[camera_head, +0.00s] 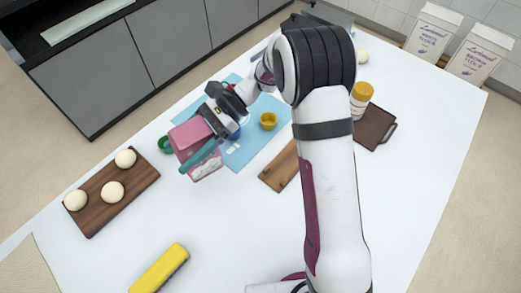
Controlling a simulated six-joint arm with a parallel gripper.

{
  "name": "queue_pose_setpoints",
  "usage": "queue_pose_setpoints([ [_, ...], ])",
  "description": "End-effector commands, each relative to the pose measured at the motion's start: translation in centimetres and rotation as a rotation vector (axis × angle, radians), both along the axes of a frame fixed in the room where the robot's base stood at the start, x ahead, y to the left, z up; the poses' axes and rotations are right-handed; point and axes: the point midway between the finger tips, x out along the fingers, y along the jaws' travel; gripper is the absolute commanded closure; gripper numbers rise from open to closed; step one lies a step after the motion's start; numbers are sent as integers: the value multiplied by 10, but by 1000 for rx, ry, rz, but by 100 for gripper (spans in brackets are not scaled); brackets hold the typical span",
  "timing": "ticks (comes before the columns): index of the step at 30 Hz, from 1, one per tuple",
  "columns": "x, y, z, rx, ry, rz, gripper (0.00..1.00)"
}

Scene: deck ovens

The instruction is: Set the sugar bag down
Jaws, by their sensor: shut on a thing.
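The sugar bag (187,137) is a pink packet with a white, printed lower part, left of the middle in the head view. My gripper (212,132) is shut on the bag at its right side. The bag hangs over or stands at the left edge of a light blue mat (242,152); I cannot tell whether its base touches the table (225,220). My gripper and the bag hide part of the mat and of the things behind them.
A wooden board (131,192) with dough balls lies left. A yellow object (160,268) lies in front. A yellow cup (268,121), green cup (165,144), wooden board (280,170), yellow-lidded jar (361,97) and brown tray (374,126) stand around. The front middle is clear.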

Motion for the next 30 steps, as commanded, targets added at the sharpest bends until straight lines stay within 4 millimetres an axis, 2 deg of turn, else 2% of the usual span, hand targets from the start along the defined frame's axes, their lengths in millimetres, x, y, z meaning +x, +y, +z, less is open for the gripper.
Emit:
queue_pose_setpoints([
  [5,30,-61,1,1,1,-166,100],
  [8,45,-105,1,0,0,-279,100],
  [14,56,-215,2,0,1,-554,100],
  [15,54,-238,2,0,1,-612,100],
  [17,49,-271,2,0,0,-699,100],
  [21,26,-343,2,0,2,-893,100],
  [24,4,-386,3,0,1,-1019,100],
  [27,-20,-420,3,1,0,-1129,100],
  [30,-41,-444,3,0,1,-1216,100],
])
